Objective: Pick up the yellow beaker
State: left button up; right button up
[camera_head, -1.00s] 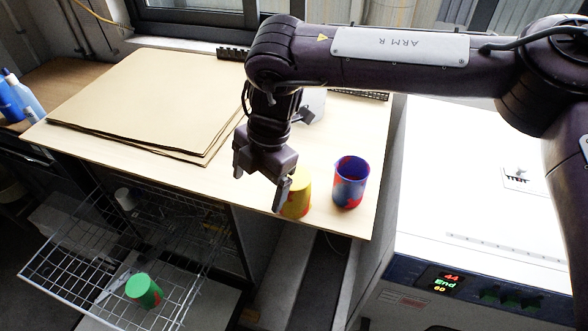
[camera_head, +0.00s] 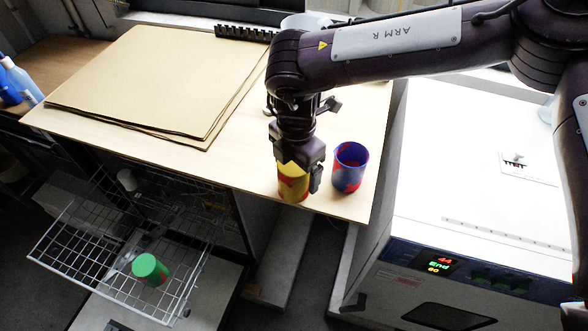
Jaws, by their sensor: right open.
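The yellow beaker (camera_head: 292,188) with red patches stands on the wooden table near its front edge. My right gripper (camera_head: 297,180) is open and points down over the beaker. Its fingers are at the beaker's upper part, one on the right side; the other finger and the beaker's rim are largely hidden by the gripper body. I cannot tell whether the fingers touch it. My left gripper is not in view.
A blue and red beaker (camera_head: 349,168) stands close right of the gripper. Brown cardboard sheets (camera_head: 150,85) cover the table's left. A green beaker (camera_head: 148,268) sits on the pulled-out wire rack (camera_head: 75,245) below. A white oven (camera_head: 470,180) with a display stands right.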

jog(key=c, duration=1.2)
jog(key=shift+o, duration=0.2)
jog(key=shift+r, duration=0.1)
